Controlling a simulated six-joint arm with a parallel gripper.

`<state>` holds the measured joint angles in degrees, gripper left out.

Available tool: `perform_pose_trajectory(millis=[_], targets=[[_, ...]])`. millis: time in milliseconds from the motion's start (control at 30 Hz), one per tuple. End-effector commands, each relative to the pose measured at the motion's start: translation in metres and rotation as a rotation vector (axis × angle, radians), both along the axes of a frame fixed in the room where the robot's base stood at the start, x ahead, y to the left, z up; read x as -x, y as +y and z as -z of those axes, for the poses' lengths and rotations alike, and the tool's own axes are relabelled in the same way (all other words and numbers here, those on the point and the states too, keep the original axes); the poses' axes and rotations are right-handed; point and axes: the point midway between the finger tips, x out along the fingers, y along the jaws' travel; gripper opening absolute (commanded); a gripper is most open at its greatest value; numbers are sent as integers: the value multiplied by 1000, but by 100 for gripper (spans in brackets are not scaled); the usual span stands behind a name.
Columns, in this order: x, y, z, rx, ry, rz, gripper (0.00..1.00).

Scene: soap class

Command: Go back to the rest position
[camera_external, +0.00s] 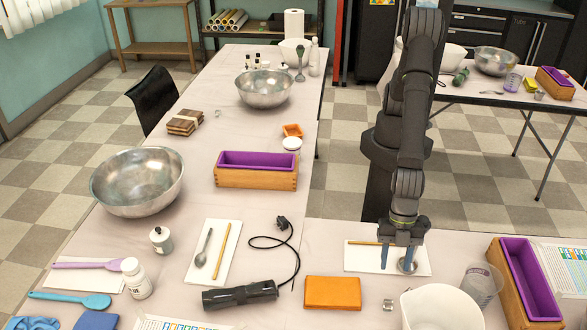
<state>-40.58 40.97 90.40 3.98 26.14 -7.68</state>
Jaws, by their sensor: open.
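My gripper (397,258) points straight down at the right side of the table, low over a white mat (362,258). Its two fingers are apart. A wooden stick (364,243) lies on the mat to the left of the fingers. A round metal piece (408,266) shows at the right finger; whether the finger touches it cannot be told. The arm hides part of the mat and of what lies on it.
An orange block (332,292), a white bucket (440,308), a clear cup (482,284) and a wooden mold with purple liner (525,280) stand around the gripper. A black stick blender (240,295) lies left. Metal bowls (137,180) stand farther off.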

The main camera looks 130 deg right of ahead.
Motion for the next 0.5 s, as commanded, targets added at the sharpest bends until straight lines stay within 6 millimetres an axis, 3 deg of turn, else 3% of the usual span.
perform_pose_trajectory(millis=[67, 100, 500], targets=[[3, -3, -10, -1, -1, 0, 43], [1, -1, 2, 3, 3, 0, 43], [-17, 18, 62, 1, 3, 1, 43]])
